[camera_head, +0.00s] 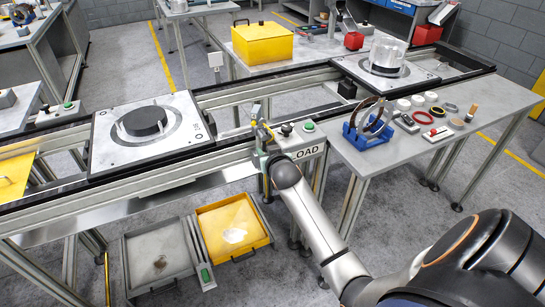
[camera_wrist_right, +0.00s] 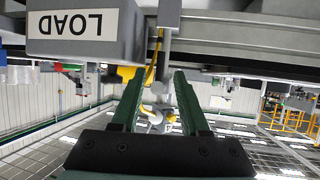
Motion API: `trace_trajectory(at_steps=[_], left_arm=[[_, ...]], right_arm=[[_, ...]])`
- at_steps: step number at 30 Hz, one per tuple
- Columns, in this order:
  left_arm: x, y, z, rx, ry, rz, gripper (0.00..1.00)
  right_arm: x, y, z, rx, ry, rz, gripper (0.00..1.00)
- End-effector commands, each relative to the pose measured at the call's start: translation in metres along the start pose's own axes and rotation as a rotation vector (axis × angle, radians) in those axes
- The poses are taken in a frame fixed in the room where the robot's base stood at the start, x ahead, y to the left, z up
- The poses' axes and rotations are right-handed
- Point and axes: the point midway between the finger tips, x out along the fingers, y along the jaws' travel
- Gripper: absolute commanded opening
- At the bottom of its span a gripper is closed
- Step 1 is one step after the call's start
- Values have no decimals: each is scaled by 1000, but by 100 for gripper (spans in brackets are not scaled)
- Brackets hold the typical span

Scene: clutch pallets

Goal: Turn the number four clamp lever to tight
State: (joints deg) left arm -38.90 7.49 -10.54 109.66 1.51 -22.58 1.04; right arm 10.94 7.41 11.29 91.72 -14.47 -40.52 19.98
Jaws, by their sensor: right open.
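My right gripper (camera_head: 262,140) reaches up to the near rail of the conveyor, just left of the LOAD box (camera_head: 303,152). In the right wrist view its two green fingers (camera_wrist_right: 158,78) stand apart, open. A grey rod with a pale round end (camera_wrist_right: 168,55) and yellow parts (camera_wrist_right: 151,62) show between and beyond the fingers; I cannot tell if they touch. No number four marking is readable, so I cannot tell which part is the clamp lever or how it is turned. My left gripper is not in view.
The LOAD box (camera_wrist_right: 85,35) is close beside the fingers. A pallet with a black disc (camera_head: 146,122) is left on the conveyor; another pallet (camera_head: 400,78) carries a clear cylinder. A grey side table (camera_head: 400,165) holds a blue rack with rings and small parts. Two trays (camera_head: 160,270) lie below.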

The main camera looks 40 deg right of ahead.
Motion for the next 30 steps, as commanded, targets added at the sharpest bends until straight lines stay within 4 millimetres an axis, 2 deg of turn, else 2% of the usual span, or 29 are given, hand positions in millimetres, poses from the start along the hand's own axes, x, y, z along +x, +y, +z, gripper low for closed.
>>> trace_trajectory(at_steps=[6, 12, 18, 30], left_arm=[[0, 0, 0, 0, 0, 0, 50], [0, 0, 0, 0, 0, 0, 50], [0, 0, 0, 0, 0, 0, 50], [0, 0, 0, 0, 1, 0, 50]], right_arm=[[-35, 0, 0, 1, 1, -1, 45], [-56, 0, 1, 1, -1, 0, 45], [-64, 0, 0, 0, 0, 0, 45], [-64, 0, 0, 0, 0, 0, 45]])
